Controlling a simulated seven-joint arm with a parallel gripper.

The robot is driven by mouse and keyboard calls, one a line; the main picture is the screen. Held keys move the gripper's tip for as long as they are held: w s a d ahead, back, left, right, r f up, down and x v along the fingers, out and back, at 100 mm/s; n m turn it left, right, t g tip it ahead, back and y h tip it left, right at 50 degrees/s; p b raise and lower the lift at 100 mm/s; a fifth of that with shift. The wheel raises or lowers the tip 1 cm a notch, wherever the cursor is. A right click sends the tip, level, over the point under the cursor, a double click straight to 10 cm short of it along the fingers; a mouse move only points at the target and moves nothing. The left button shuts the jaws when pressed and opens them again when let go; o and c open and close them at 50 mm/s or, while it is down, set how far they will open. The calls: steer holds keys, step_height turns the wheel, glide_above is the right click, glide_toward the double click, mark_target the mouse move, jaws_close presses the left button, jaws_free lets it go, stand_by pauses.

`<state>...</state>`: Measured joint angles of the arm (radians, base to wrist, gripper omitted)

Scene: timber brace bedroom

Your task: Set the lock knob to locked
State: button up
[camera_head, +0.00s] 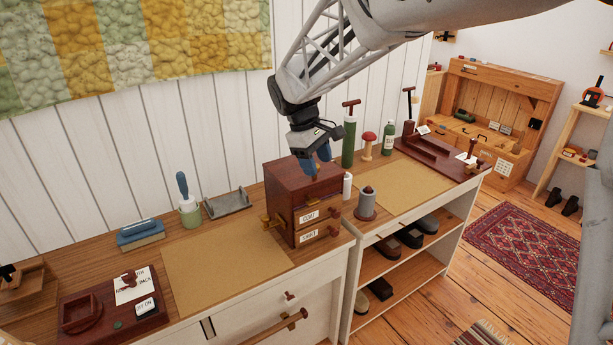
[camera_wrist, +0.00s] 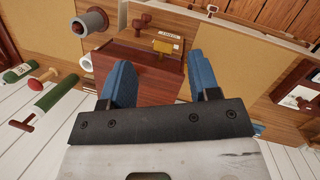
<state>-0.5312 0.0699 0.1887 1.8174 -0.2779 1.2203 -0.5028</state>
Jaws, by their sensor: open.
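A dark red-brown wooden box (camera_head: 300,185) with drawers stands on the bench; its drawer fronts carry labels reading COAT and SHIRT. A brass piece (camera_head: 268,221) sticks out at its left side. In the wrist view a brass knob-like piece (camera_wrist: 163,46) shows at the box's front edge, beside a label; I cannot tell which piece is the lock knob or how it is set. My gripper (camera_head: 316,160), with blue fingers, is above the box top. In the wrist view my gripper (camera_wrist: 152,82) is open, with the box beyond its fingers and nothing between them.
A grey cylinder with a red-brown top (camera_head: 366,204) and a small white bottle (camera_head: 347,186) stand right of the box. A green cylinder (camera_head: 349,142) and a red-capped mushroom shape (camera_head: 368,145) stand behind. A bare tan mat (camera_head: 225,260) leaves free room on the left.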

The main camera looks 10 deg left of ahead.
steer(key=w+a+f+n, duration=0.3)
steer(key=a+f, duration=0.2)
steer(key=a, duration=0.5)
steer(key=n+h, duration=0.1)
steer(key=n, duration=0.1)
glide_toward(265, 217)
steer(key=shift+w+d+f, duration=0.1)
steer(key=shift+w+f, duration=0.1)
steer(key=shift+f, duration=0.5)
steer(key=shift+d+f, duration=0.1)
steer(key=shift+f, duration=0.05)
steer(key=shift+x, duration=3.75)
steer(key=shift+s, duration=0.1)
jaws_close()
